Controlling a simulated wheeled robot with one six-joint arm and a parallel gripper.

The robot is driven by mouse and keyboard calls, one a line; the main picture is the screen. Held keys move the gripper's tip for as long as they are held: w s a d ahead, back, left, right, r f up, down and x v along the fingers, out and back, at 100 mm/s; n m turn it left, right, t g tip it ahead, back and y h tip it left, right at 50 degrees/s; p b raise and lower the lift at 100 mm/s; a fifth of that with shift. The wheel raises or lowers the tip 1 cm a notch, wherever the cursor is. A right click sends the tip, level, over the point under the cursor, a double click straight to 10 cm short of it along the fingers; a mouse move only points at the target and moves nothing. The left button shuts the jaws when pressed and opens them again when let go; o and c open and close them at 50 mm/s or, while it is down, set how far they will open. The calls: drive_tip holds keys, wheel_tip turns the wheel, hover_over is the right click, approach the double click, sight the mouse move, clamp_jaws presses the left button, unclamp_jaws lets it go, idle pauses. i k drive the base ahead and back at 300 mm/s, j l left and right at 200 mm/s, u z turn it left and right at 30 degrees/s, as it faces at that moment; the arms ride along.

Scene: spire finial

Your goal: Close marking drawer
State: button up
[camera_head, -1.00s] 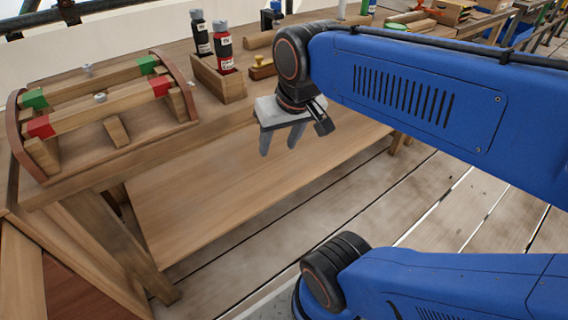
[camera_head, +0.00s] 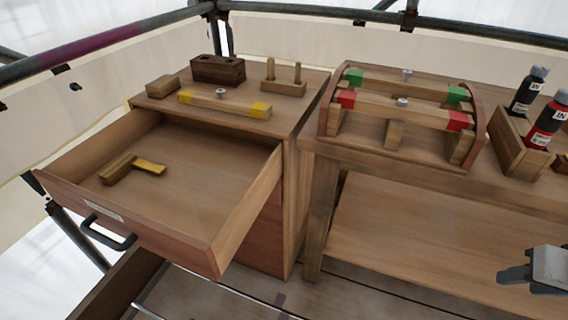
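The marking drawer (camera_head: 185,225) is pulled far out of the wooden cabinet (camera_head: 270,225) at the left of the head view. Its front carries a black bar handle (camera_head: 107,235) and a small label too small to read. A wooden block tool (camera_head: 118,169) and a yellow-ended piece (camera_head: 149,167) lie inside on the drawer floor. My gripper (camera_head: 530,281) shows only in part at the lower right edge, well away from the drawer. The rest of it is cut off by the frame, and I cannot tell how its fingers stand.
On the cabinet top are a yellow-ended bar (camera_head: 225,104), a dark block (camera_head: 218,69) and a pegged block (camera_head: 284,86). A workbench (camera_head: 312,150) adjoins at the right with a red-and-green rack (camera_head: 396,112) and bottles (camera_head: 546,125). Scaffold rails run behind. Floor in front is partly clear.

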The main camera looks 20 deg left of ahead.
sight(217, 180)
drive_tip(key=u, duration=2.2)
drive_tip(key=k, duration=0.1)
drive_tip(key=i, duration=0.1)
